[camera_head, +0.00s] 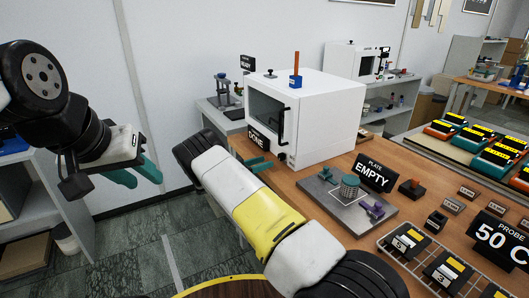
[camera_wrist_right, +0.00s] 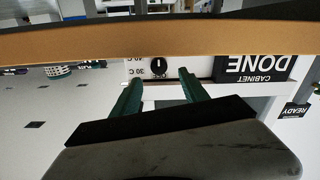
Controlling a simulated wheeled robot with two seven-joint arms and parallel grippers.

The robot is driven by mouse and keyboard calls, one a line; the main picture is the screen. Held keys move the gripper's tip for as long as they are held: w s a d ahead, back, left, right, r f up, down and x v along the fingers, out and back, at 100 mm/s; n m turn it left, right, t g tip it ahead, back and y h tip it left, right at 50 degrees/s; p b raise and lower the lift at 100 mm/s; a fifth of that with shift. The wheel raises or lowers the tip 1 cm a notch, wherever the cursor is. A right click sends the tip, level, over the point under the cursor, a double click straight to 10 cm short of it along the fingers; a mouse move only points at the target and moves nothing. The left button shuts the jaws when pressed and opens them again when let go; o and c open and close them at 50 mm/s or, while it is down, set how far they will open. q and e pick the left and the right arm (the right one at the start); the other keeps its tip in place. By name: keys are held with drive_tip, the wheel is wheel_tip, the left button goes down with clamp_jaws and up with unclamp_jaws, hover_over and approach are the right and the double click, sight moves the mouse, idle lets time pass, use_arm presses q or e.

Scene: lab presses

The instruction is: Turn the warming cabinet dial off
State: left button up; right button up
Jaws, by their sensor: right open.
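The white warming cabinet (camera_head: 325,115) stands on the wooden bench, with a dark window and a black door handle on its front. In the right wrist view, which is upside down, its round black dial (camera_wrist_right: 158,67) with a pale pointer mark sits on a white panel between temperature labels. The pointer looks roughly vertical in that picture. My right gripper (camera_wrist_right: 159,79) is open, its green fingertips either side of the dial in that view; whether they touch it I cannot tell. My left gripper (camera_head: 135,175) is open and empty, off to the left, away from the bench.
A black DONE sign (camera_head: 257,142) is by the cabinet front, close to my right gripper. A grey plate (camera_head: 325,203) with small parts and an EMPTY sign (camera_head: 373,174) lie in front of the cabinet. A wire rack (camera_head: 420,255) is nearer. Floor at left is clear.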

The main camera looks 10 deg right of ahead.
sight(279, 157)
drive_tip(key=x, duration=0.6)
drive_tip(key=shift+d, duration=0.25)
clamp_jaws()
